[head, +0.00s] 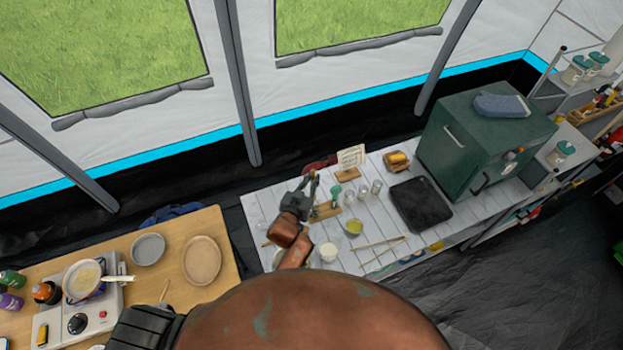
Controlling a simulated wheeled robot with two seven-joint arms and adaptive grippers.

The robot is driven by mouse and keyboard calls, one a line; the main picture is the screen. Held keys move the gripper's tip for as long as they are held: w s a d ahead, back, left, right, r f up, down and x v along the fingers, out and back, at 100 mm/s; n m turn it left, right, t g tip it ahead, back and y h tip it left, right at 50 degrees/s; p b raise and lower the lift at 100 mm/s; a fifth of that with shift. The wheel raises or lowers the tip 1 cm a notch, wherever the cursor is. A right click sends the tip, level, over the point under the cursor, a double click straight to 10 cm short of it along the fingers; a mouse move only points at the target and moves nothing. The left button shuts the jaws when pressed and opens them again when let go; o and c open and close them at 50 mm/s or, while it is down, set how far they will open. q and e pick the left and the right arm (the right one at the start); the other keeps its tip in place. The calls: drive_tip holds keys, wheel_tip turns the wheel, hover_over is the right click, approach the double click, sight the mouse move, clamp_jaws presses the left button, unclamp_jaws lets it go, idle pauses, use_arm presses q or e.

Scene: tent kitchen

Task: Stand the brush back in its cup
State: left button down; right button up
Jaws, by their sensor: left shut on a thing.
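My left gripper (313,183) is above the left part of the white slatted table, its fingers pointing to the back. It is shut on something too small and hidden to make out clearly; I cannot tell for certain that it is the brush. A white cup (328,252) stands near the front edge, close to my left wrist. A small glass with yellow contents (354,227) stands right of the gripper. I cannot tell which of these is the brush's cup. My right gripper is not in view.
A wooden block (325,211), a green item (336,190) and small jars (363,192) crowd the gripper. Two thin sticks (382,243) lie in front. A black tray (421,204) and green oven (483,140) are further right. A stove (75,322) with a pan is left.

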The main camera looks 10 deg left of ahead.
use_arm(q)
drive_tip(key=w+f, duration=0.1)
drive_tip(key=w+f+b, duration=0.1)
drive_tip(key=f, duration=0.1)
drive_tip(key=shift+w, duration=0.25)
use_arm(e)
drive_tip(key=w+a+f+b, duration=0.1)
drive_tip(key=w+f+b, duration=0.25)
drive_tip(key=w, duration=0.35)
use_arm(q)
drive_tip(key=f, duration=0.3)
drive_tip(key=shift+s+f, duration=0.1)
drive_tip(key=shift+s, duration=0.3)
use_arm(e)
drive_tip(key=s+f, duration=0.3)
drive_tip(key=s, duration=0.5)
use_arm(q)
wheel_tip(320, 180, down, 6)
drive_tip(key=b, duration=0.3)
drive_tip(key=shift+w, duration=0.4)
drive_tip(key=c, duration=2.2)
unclamp_jaws()
drive_tip(key=o, duration=0.3)
drive_tip(key=v, duration=1.2)
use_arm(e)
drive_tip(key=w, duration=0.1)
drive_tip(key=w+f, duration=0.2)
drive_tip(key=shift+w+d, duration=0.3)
